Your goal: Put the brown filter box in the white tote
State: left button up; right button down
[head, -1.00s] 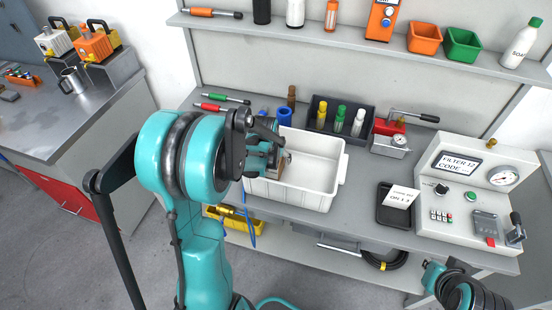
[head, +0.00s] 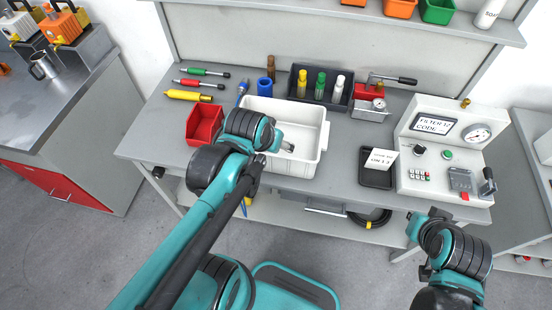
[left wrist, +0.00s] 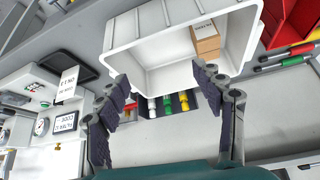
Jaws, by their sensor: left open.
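The white tote (head: 318,158) stands open on the workbench. My left gripper is over its near left part in the head view, largely hidden by my own wrist. In the left wrist view, the tote (left wrist: 150,28) shows beyond the spread fingers of my left gripper (left wrist: 163,98), with nothing between them. The brown filter box (left wrist: 207,40) sits inside the tote against one side wall, apart from the fingers. In the head view my arm and wrist hide the box. My right arm shows at lower right; its gripper cannot be made out.
A red bin (head: 205,123) stands left of the tote. A dark tray of bottles (head: 320,88) is behind it. A black tray with a card (head: 377,170) and the test panel (head: 448,155) are to the right. Screwdrivers (head: 203,72) lie at the back left.

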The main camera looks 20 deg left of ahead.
pick_arm(q)
jog(key=s+d, duration=0.3)
jog(key=s, duration=0.2)
jog(key=shift+d+m+t+h, duration=0.25)
jog(key=shift+m+t+h, duration=0.05)
jog(key=shift+m+t, duration=0.1)
